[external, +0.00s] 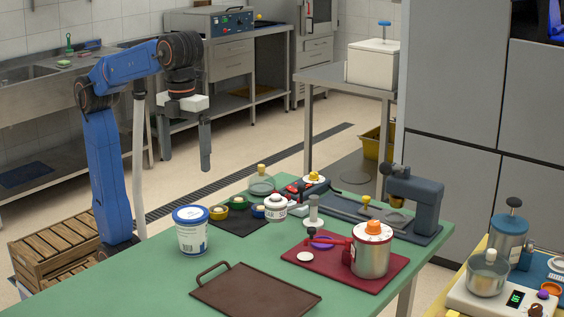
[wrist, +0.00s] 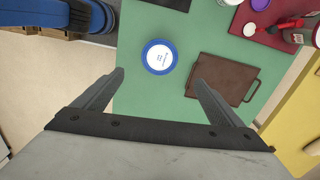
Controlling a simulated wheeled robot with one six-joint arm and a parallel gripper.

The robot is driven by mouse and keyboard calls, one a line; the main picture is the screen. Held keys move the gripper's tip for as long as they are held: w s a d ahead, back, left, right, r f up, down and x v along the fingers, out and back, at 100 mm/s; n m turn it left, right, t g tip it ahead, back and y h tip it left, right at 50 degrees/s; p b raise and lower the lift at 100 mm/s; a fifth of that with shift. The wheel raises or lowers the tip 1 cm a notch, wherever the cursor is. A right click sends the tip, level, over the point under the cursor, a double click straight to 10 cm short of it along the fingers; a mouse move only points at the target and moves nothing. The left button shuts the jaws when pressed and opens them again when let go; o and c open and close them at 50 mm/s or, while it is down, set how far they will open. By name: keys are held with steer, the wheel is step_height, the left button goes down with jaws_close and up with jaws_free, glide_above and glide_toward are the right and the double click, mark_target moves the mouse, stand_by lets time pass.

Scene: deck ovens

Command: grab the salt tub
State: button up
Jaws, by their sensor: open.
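The salt tub (external: 191,238) appears to be the white tub with a blue-rimmed lid, standing upright on the green table; its print is too small to read. In the wrist view its round lid (wrist: 160,57) shows from above, just beyond the fingertips and roughly between them. My gripper (external: 186,161) is open and empty, high above the table's far left side and well apart from the tub. Both fingers also show in the wrist view (wrist: 158,78), pointing toward the table.
A brown tray (external: 255,293) lies right of the tub. A black mat (external: 240,222) with small bowls lies behind it. A dark red board (external: 325,262) holds a metal canister (external: 372,257). Wooden crates (external: 60,242) stand left. Green surface around the tub's front is clear.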

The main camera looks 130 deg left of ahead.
mark_target(190, 213)
step_height(190, 213, down, 15)
steer(key=shift+f, duration=0.1)
steer(key=shift+s+a+f, duration=0.1)
steer(key=shift+a+f, duration=0.05)
steer(key=shift+f, duration=2.6)
steer(key=c, duration=1.7)
